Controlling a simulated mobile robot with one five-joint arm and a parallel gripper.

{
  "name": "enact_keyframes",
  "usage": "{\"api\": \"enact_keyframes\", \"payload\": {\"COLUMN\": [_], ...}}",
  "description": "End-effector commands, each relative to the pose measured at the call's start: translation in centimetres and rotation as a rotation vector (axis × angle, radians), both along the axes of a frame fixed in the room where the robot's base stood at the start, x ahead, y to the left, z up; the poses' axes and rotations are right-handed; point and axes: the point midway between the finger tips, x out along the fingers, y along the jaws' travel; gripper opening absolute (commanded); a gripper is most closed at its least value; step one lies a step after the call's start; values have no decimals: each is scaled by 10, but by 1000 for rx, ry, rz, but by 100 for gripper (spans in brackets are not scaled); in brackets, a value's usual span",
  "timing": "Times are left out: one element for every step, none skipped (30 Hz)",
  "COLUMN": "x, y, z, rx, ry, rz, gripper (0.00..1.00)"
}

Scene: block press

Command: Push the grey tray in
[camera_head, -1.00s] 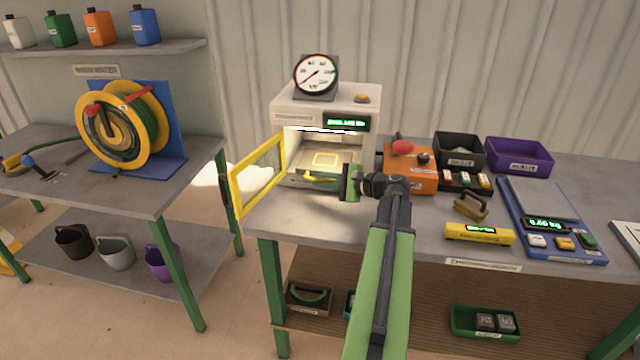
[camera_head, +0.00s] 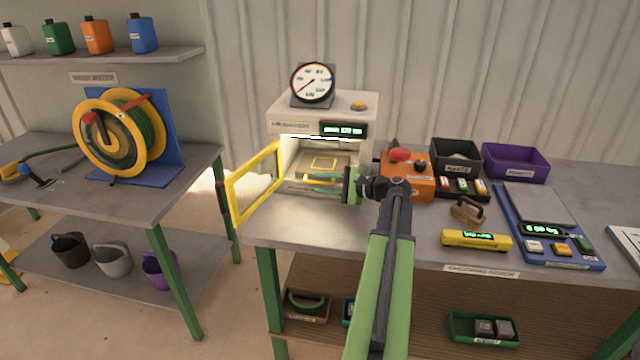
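The grey tray (camera_head: 305,184) sits at the mouth of the lit press (camera_head: 282,126), with a yellow square outline on its top and a yellow handle (camera_head: 318,180) at its front. The press's yellow-framed door (camera_head: 232,198) stands open to the left. My gripper and wrist hide the tray's right front part.
An orange box with a red knob (camera_head: 405,178) stands close to the right of the press and my wrist. A yellow level-like device (camera_head: 476,241), a brush (camera_head: 467,210) and a blue scale (camera_head: 550,230) lie further right. The bench front before the press is clear.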

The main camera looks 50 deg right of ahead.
Motion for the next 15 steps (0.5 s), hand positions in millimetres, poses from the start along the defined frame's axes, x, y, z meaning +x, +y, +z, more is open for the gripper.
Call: {"api": "enact_keyframes", "payload": {"x": [-10, -16, -26, -34, -42, -53, -62, -70, -81, -89, -97, -106, -113, -120, -128], "y": [-2, -4, -6, -8, -11, -13, -16, -17, -20, -22, -24, -26, -29, -30, -32], "z": [5, 6, 9, 11, 13, 16, 18, 20, 22, 24, 26, 28, 29, 31, 32], "rx": [1, 0, 0, 1, 1, 1, 1, 0, 0, 0, 0, 0, 0, 0, 0], "ry": [-1, 0, 0, 1, 0, 0, 0, 0, 0, 0, 0, 0, 0, 0, 0], "rz": [-3, -4, -4, -5, -5, -5, -5, -5, -5, -5, -5, -4, -5, -5, -4], "gripper": [34, 34, 34, 34, 34, 34, 34, 34, 34, 34, 34, 34, 34, 34, 34]}}
